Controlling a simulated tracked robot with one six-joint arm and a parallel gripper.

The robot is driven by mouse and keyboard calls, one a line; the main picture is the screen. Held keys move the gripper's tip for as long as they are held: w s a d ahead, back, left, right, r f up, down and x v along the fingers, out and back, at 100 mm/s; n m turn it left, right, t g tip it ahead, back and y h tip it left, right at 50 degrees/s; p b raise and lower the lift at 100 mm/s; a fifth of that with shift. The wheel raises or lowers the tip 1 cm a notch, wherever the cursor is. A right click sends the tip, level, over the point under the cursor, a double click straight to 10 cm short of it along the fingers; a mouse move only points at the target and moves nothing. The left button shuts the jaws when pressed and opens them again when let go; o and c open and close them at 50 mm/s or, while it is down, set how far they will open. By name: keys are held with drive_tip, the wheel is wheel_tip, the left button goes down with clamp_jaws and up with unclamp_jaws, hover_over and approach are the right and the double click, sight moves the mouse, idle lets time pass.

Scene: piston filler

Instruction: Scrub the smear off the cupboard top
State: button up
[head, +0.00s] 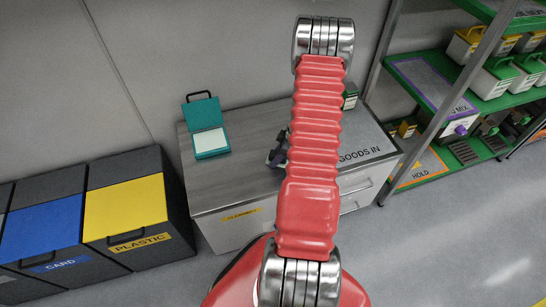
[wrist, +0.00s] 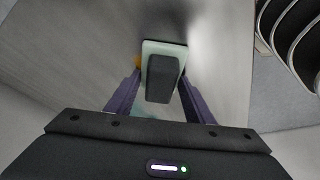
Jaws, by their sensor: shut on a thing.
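The cupboard (head: 245,180) stands against the wall with a grey top. My gripper (head: 277,152) is low over the middle of this top, partly hidden by my red arm. In the wrist view its purple fingers (wrist: 160,80) are shut on a scrubber (wrist: 162,76) with a dark grey grip and a pale green pad. The pad faces the cupboard top (wrist: 215,85); I cannot tell whether it touches. A small orange-yellow patch (wrist: 137,61) shows just left of the pad, and a faint pale teal patch (wrist: 146,112) lies nearer; I cannot tell which, if either, is the smear.
An open teal case (head: 207,127) stands on the cupboard's left part. A GOODS IN mat (head: 365,152) and a small dark green box (head: 350,96) are on its right. Bins (head: 125,208) stand left and a green-shelved rack (head: 440,115) right. The top's front left is clear.

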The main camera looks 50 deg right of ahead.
drive_tip(key=shift+d, duration=0.15)
drive_tip(key=shift+s+d+f, duration=0.1)
drive_tip(key=shift+s+d, duration=0.4)
drive_tip(key=shift+d, duration=0.25)
drive_tip(key=shift+s+d+f, duration=0.1)
drive_tip(key=shift+s+d, duration=0.4)
drive_tip(key=shift+d, duration=0.25)
drive_tip(key=shift+r, duration=3.05)
drive_tip(key=shift+r, duration=1.5)
drive_tip(key=shift+w+f, duration=0.1)
drive_tip(key=shift+f, duration=2.1)
